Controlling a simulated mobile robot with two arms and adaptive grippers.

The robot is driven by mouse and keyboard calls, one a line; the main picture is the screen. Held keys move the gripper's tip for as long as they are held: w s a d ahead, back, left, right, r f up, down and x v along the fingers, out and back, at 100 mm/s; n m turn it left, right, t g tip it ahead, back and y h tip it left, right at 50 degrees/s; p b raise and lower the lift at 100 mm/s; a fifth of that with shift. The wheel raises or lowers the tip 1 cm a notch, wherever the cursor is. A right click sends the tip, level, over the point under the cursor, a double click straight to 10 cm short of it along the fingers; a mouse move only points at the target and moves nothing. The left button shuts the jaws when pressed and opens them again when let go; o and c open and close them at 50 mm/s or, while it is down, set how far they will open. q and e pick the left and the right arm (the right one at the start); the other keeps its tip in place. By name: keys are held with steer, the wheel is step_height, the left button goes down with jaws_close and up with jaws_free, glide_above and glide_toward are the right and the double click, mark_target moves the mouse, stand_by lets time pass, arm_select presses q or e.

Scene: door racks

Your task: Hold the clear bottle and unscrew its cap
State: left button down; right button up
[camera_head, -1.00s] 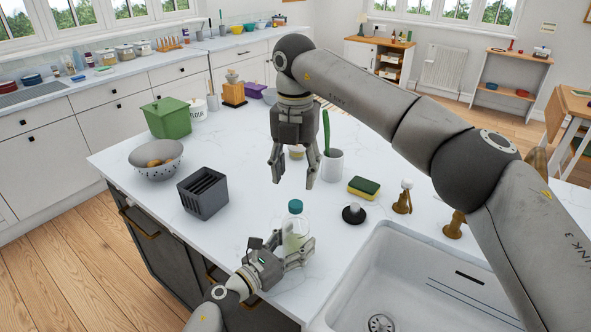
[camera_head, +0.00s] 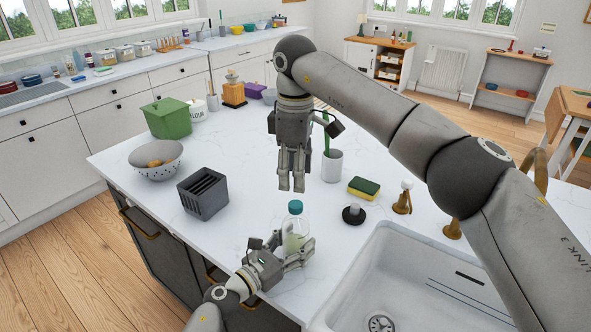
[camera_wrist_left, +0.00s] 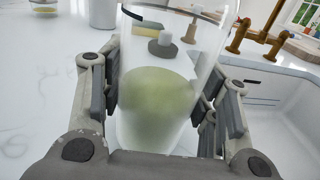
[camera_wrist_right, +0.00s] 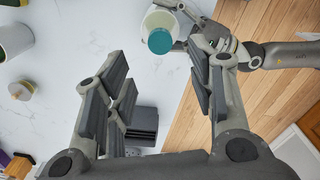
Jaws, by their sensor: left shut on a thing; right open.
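The clear bottle (camera_head: 294,232) stands upright on the white counter with its teal cap (camera_head: 295,207) on top. My left gripper (camera_head: 297,250) is shut on the bottle's body from the left and near side. In the left wrist view the bottle (camera_wrist_left: 165,85) sits between both fingers, with pale green contents low inside. My right gripper (camera_head: 291,188) points down, open and empty, above the bottle and a little behind it. In the right wrist view the teal cap (camera_wrist_right: 160,41) lies beyond the fingertips, not between them.
A dark slotted holder (camera_head: 203,193) stands left of the bottle. A black-based brush (camera_head: 354,214), a sponge (camera_head: 364,187) and a white cup (camera_head: 332,166) are to the right and behind. The sink (camera_head: 400,270) is at the front right. Counter around the bottle is mostly clear.

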mark_target(295, 204)
steer(key=shift+f, duration=4)
steer(key=shift+c, duration=0.3)
